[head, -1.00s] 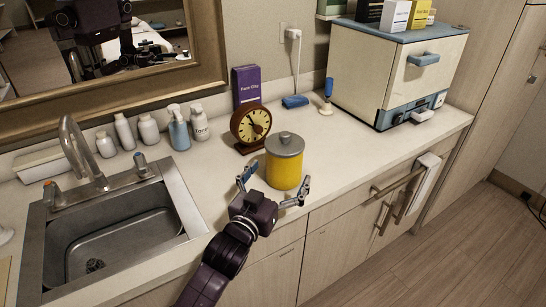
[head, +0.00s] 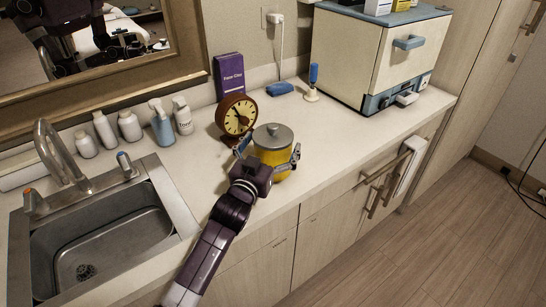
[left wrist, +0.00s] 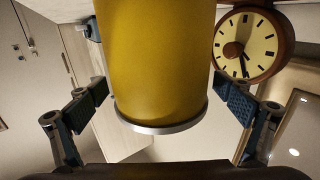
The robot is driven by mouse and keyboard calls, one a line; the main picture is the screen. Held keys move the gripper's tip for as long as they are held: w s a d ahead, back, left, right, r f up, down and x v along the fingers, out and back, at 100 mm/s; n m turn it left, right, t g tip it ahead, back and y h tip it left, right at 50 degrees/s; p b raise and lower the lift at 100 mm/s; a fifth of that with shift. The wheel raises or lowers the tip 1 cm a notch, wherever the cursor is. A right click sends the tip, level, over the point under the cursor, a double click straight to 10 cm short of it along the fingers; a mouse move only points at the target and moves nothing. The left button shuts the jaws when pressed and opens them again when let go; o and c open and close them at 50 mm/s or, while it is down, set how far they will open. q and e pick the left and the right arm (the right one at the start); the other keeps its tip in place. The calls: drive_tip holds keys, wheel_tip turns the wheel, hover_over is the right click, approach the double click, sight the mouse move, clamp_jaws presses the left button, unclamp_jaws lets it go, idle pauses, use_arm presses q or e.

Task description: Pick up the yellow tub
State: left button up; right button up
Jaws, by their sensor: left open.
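The yellow tub (head: 274,147) with a grey lid stands upright on the counter, in front of the brown clock. My left gripper (head: 269,151) is open, with one finger at each side of the tub. In the left wrist view the tub (left wrist: 160,62) fills the middle, between the open fingers (left wrist: 163,100). A gap shows between each finger pad and the tub there. The gripper's palm hides the tub's lower front in the head view. My right gripper is not in view.
The brown clock (head: 238,115) stands close behind the tub, with a purple box (head: 229,78) behind it. The sink (head: 100,240) and several bottles are to the left. A white and blue cabinet (head: 372,58) stands at the right.

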use_arm(q)
drive_tip(key=shift+w+d, duration=0.1)
drive_tip(key=shift+w, duration=0.1)
drive_tip(key=c, duration=2.1)
drive_tip(key=shift+w+r, duration=0.1)
drive_tip(key=shift+r, duration=0.2)
drive_tip(key=shift+c, duration=0.4)
drive_tip(key=shift+r, duration=0.1)
